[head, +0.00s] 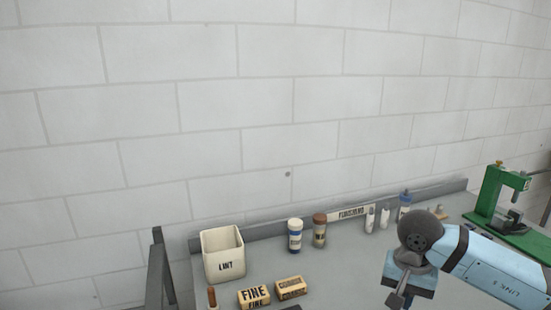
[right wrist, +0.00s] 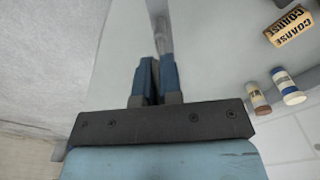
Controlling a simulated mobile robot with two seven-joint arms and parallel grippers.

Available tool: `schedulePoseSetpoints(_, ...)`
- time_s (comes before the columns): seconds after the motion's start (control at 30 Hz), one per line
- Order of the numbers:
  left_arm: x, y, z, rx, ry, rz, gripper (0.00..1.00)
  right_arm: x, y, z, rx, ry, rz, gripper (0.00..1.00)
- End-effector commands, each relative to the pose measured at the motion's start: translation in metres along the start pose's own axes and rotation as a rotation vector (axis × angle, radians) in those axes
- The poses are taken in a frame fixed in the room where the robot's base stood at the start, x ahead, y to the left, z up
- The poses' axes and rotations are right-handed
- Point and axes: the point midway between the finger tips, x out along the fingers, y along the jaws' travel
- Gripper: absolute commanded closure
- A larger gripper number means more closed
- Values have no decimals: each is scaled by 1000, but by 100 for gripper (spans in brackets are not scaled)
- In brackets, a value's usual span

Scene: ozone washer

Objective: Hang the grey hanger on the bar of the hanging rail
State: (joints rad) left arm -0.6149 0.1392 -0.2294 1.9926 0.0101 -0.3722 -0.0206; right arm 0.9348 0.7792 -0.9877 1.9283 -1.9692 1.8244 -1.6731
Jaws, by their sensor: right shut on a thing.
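My right gripper (head: 398,293) is over the right part of the grey bench, near the bottom edge of the head view. In the right wrist view its two blue fingers (right wrist: 155,64) are shut on a narrow grey piece (right wrist: 162,36) that extends beyond the tips. This looks like part of the grey hanger, but its full shape is not visible. A dark grey upright frame (head: 159,270) stands at the bench's left end; I cannot tell whether it belongs to the hanging rail. No bar shows clearly. My left gripper is not in view.
The grey bench (head: 345,262) carries a white LINT bin (head: 223,255), FINE (head: 254,297) and COARSE (head: 291,288) blocks, a blue-white jar (head: 295,236) and a brown-capped jar (head: 319,230). A green press (head: 492,197) stands at the right. A block wall closes the back.

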Motion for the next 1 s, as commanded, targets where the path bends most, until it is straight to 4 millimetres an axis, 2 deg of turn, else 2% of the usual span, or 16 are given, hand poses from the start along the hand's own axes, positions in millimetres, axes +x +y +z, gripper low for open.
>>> schedulePoseSetpoints(0.03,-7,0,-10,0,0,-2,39,4,3,11,-86,-4,1,100)
schedulePoseSetpoints(0.2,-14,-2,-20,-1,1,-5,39,26,8,40,-344,-9,-10,100)
schedulePoseSetpoints(0.33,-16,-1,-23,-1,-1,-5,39,36,10,53,-456,-10,-17,100)
schedulePoseSetpoints(0.5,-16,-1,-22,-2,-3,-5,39,40,11,58,-503,-9,-20,100)
schedulePoseSetpoints(0.9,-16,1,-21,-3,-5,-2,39,38,10,57,-504,-4,-18,100)
schedulePoseSetpoints(1.0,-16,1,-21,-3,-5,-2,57,39,11,57,-502,-7,-18,100)
